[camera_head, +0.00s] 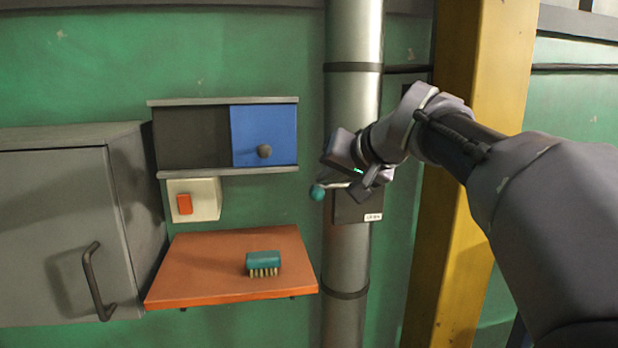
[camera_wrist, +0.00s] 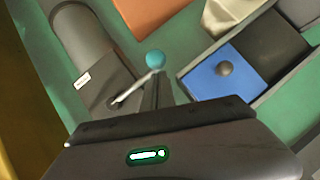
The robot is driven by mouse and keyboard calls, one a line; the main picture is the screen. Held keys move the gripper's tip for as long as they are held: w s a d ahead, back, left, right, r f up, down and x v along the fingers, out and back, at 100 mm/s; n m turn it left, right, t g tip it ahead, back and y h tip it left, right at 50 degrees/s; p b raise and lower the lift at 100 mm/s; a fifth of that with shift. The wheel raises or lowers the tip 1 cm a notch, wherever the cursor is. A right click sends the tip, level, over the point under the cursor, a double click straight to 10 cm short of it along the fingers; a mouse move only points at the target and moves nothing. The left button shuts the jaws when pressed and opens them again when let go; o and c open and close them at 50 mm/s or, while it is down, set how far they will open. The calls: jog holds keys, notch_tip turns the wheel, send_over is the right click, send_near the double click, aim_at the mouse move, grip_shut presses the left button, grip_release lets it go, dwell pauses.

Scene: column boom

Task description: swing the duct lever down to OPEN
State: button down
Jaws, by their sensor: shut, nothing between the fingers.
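The duct lever (camera_head: 317,192) is a thin pale rod with a teal ball on its end. It points left, about level, from a dark plate (camera_head: 345,212) on the round metal duct (camera_head: 349,262). A small white label is at the plate's lower right; its text is too small to read surely. My gripper (camera_head: 372,181) is shut and empty, in front of the plate and close to the lever's rod. In the wrist view the teal ball (camera_wrist: 155,59) shows just beyond my fingertips (camera_wrist: 159,76). Whether the fingers touch the lever, I cannot tell.
Left of the duct are a sliding blue panel (camera_head: 248,128) with a dark knob, a switch box (camera_head: 209,205) with a red rocker, and an orange shelf (camera_head: 190,288) holding a teal brush (camera_head: 263,262). A grey cabinet (camera_head: 45,225) stands far left. A yellow post (camera_head: 452,240) is right.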

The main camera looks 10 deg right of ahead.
jog(key=shift+w+f, duration=0.1)
jog(key=shift+w, duration=0.1)
jog(key=shift+s, duration=0.1)
notch_tip(320, 180, down, 11)
jog(key=d+n+h+b, duration=0.2)
jog(key=n+h+b, duration=0.5)
jog(key=b, duration=0.5)
jog(key=shift+d+h, duration=0.4)
jog(key=shift+h, duration=0.5)
jog(key=shift+f, duration=0.1)
